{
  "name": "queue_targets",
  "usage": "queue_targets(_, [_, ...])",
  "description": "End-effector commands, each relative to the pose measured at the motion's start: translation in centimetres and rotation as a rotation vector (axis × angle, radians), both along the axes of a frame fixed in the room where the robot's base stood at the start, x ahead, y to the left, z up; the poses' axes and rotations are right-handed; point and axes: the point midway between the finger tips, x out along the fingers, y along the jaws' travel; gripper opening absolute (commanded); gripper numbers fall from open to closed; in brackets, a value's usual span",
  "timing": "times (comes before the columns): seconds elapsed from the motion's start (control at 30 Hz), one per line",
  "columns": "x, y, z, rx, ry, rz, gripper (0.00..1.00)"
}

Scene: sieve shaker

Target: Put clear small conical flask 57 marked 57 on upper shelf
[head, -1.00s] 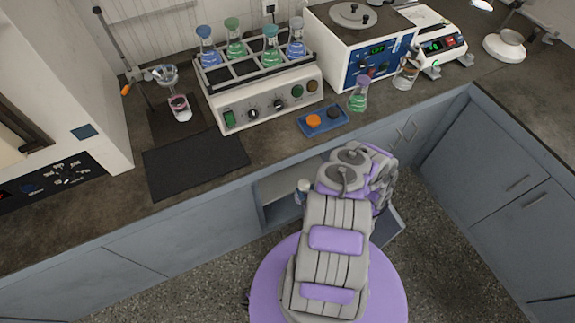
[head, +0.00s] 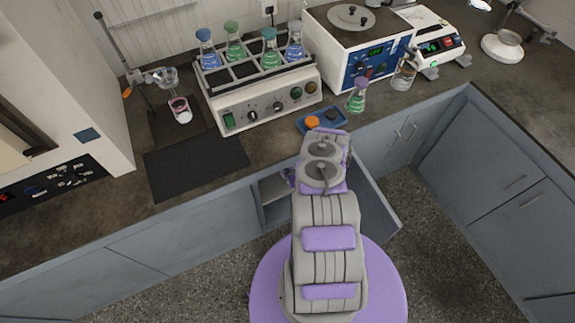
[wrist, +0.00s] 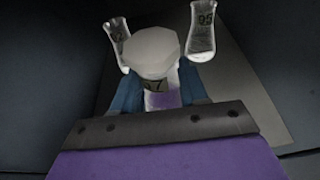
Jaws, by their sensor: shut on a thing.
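My gripper (wrist: 158,92) shows in the wrist view with its two blue fingers closed on the clear small conical flask 57 (wrist: 161,99). The flask has a pale faceted stopper towards the camera. In the head view my arm reaches to the open cabinet (head: 264,205) under the counter.
Above, the counter holds a shaker (head: 268,112) with several flasks, a blue tray (head: 331,127) near the edge and a flask with green liquid (head: 357,98). A dark mat (head: 196,166) lies clear at left.

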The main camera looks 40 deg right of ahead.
Motion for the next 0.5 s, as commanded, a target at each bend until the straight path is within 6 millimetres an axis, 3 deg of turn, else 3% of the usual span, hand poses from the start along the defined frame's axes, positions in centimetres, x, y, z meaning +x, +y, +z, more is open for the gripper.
queue_targets(0.37, [2.6, -0.7, -0.1, -0.002, 0.000, 0.000, 0.00])
queue_targets(0.5, [2.4, -0.8, -2.3, -0.002, -0.002, -0.002, 0.00])
